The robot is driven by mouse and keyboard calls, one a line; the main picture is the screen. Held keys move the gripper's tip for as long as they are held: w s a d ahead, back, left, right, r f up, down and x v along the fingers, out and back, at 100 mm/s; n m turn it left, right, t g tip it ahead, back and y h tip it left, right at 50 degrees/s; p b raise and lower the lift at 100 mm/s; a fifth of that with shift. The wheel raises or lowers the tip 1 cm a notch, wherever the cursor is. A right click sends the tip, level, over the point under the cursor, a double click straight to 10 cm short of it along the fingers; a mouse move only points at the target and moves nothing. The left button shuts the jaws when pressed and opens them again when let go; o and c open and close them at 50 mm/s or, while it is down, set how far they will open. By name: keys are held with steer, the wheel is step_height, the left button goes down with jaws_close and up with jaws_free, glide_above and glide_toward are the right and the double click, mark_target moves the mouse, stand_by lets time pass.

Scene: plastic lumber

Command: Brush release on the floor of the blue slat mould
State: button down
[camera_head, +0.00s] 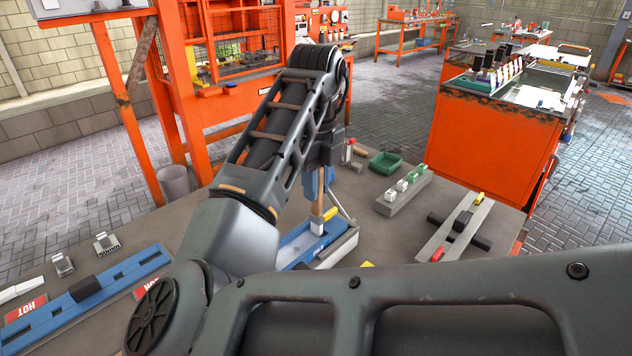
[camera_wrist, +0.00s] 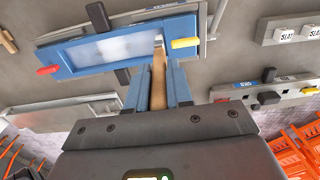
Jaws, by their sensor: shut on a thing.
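The blue slat mould (camera_wrist: 75,52) lies across the upper wrist view, a long open frame with a red grip at its left end and a yellow grip at its right. Its floor (camera_wrist: 112,48) looks pale and shiny. In the head view the mould (camera_head: 298,246) is partly hidden by my arm. My gripper (camera_wrist: 159,86) is shut on the wooden handle of a brush (camera_wrist: 158,98). The brush head is at the right end of the floor in the wrist view; I cannot tell whether it touches. The brush (camera_head: 317,212) stands nearly upright in the head view.
A long blue piece (camera_head: 95,296) lies at the left of the bench. A green tray (camera_head: 385,162), a grey rack with labelled blocks (camera_head: 404,192) and a grey fixture with a yellow grip (camera_head: 455,228) stand to the right. Bare bench lies between them.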

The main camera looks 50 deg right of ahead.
steer(key=shift+f, duration=0.25)
